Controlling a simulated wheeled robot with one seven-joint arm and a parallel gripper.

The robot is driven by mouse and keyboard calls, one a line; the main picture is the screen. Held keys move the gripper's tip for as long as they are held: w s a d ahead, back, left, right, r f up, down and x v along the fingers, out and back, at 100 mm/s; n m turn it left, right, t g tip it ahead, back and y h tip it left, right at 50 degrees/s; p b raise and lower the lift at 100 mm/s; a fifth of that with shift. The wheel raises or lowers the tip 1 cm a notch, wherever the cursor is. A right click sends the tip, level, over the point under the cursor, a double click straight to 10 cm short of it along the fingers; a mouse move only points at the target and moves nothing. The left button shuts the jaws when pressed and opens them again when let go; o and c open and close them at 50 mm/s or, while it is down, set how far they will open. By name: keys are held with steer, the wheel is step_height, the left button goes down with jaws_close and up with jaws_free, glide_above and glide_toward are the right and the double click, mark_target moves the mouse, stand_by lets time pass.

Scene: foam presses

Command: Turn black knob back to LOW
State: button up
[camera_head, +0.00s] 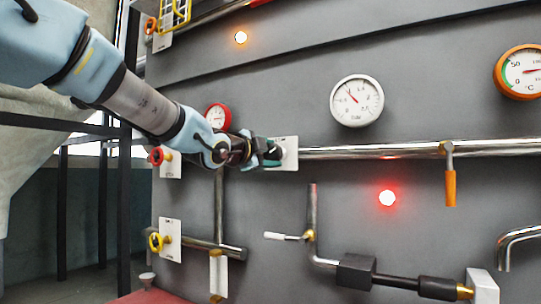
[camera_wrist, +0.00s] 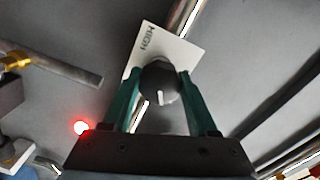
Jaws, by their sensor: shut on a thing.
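The black knob (camera_wrist: 161,82) is in the middle of the wrist view, with a pale pointer line on its face. It sits on a white plate (camera_wrist: 181,50) that shows the word HIGH at its upper left; no LOW label is visible. In the wrist view my gripper (camera_wrist: 160,84) has its two green fingers on either side of the knob, shut on it.
A chrome pipe (camera_head: 375,152) runs right from the plate. A white-faced gauge (camera_head: 357,101) is above it, and a red lit lamp (camera_head: 387,198) below. A red gauge (camera_head: 217,116) is close behind my wrist.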

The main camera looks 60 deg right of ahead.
steer(key=n, duration=0.5)
steer(key=shift+f+n, duration=0.1)
steer(key=shift+n, duration=0.3)
steer(key=n, duration=0.5)
steer(key=shift+n+p, duration=0.4)
steer(key=shift+f, duration=0.1)
steer(key=o, duration=1.4)
steer(key=a, duration=1.1)
steer(key=shift+s, duration=0.1)
steer(key=shift+d, duration=0.1)
